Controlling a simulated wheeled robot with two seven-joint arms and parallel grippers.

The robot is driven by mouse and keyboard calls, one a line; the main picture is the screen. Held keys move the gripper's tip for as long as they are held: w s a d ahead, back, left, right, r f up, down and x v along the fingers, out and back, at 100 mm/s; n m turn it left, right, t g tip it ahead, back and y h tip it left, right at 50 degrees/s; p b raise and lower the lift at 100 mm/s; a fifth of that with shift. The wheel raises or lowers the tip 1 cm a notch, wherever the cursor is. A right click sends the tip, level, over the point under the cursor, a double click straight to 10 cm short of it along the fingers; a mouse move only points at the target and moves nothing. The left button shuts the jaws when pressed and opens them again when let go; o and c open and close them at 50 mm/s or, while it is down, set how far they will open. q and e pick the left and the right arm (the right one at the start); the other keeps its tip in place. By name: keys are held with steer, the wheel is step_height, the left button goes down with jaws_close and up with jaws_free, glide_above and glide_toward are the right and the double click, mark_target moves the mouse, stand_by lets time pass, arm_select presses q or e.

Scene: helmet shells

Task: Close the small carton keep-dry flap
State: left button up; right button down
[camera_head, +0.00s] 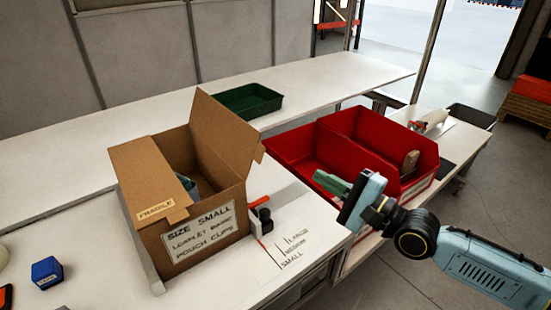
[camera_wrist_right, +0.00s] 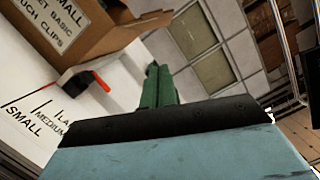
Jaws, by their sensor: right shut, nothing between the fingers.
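The small carton (camera_head: 205,243) stands on the white bench with its "SIZE SMALL" label facing forward. One flap marked "FRAGILE" (camera_head: 140,175) lies folded over the left part of the opening. Another flap (camera_head: 226,130) stands up at the back right, and the opening between them is uncovered. No keep-dry marking is readable. The carton's lower part also shows in the right wrist view (camera_wrist_right: 100,32). My right gripper (camera_head: 322,178), with green fingers, is to the right of the carton, apart from it. Its fingers (camera_wrist_right: 158,80) are shut and empty. My left gripper is out of view.
Red bins (camera_head: 290,150) stand behind and beside my right gripper. A red-and-black tool (camera_head: 262,214) lies right of the carton, near a size-marked sheet (camera_head: 290,248). A green tray (camera_head: 248,100) is on the back bench. A blue block (camera_head: 46,272) sits at front left.

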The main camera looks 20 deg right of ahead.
mark_target(252, 145)
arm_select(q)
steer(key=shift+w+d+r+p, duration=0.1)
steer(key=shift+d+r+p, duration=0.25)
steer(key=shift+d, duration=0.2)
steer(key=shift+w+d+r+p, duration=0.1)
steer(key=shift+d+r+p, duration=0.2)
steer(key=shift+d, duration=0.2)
arm_select(e)
steer(key=w+a+r, duration=0.2)
steer(key=w+a, duration=0.5)
steer(key=a, duration=0.1)
steer(key=shift+a+r, duration=0.3)
steer(key=shift+a, duration=0.05)
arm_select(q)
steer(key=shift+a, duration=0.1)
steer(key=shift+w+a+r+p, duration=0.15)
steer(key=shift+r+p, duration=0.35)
arm_select(e)
steer(key=shift+s+a+r+n, duration=0.1)
steer(key=shift+a+r+n, duration=0.15)
steer(key=shift+n, duration=0.15)
